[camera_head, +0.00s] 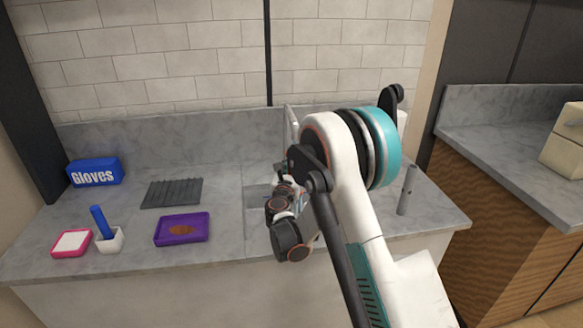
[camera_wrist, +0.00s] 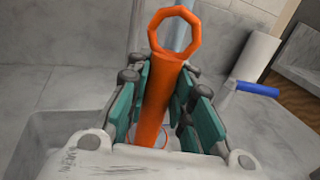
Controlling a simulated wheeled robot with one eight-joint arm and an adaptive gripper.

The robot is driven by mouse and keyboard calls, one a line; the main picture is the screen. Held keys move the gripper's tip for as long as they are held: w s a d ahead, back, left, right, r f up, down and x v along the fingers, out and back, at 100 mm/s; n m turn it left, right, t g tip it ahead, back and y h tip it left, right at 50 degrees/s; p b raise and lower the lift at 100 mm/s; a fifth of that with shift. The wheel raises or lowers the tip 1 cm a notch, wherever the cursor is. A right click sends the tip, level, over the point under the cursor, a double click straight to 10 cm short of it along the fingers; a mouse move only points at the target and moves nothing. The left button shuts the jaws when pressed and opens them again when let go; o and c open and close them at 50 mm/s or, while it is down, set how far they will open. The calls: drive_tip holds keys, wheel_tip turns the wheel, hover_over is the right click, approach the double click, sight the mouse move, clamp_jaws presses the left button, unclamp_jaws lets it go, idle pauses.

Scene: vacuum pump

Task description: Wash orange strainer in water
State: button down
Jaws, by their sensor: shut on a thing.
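The orange strainer (camera_wrist: 154,100) shows in the wrist view as an orange handle with a ring at its top end. My gripper (camera_wrist: 160,95) is shut on this handle, with teal finger pads on both sides of it. The lower end of the strainer is mostly hidden behind my gripper. In the head view my gripper (camera_head: 284,190) is over the sink (camera_head: 256,198), and my arm hides much of it. The sink's edge also shows at the lower left of the wrist view (camera_wrist: 45,128). A pale bluish column, perhaps the faucet (camera_wrist: 181,35), stands behind the ring. I cannot tell whether water is running.
On the counter (camera_head: 130,205) to the left are a blue gloves box (camera_head: 95,172), a dark ribbed mat (camera_head: 172,192), a purple tray (camera_head: 182,229), a white cup with a blue handle (camera_head: 108,240) and a pink-edged dish (camera_head: 72,243). A grey cylinder (camera_head: 407,190) stands right of my arm.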

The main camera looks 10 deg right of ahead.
drive_tip(key=s+d+b, duration=0.2)
drive_tip(key=s+d, duration=0.2)
drive_tip(key=s, duration=0.4)
idle(0.6)
idle(6.0)
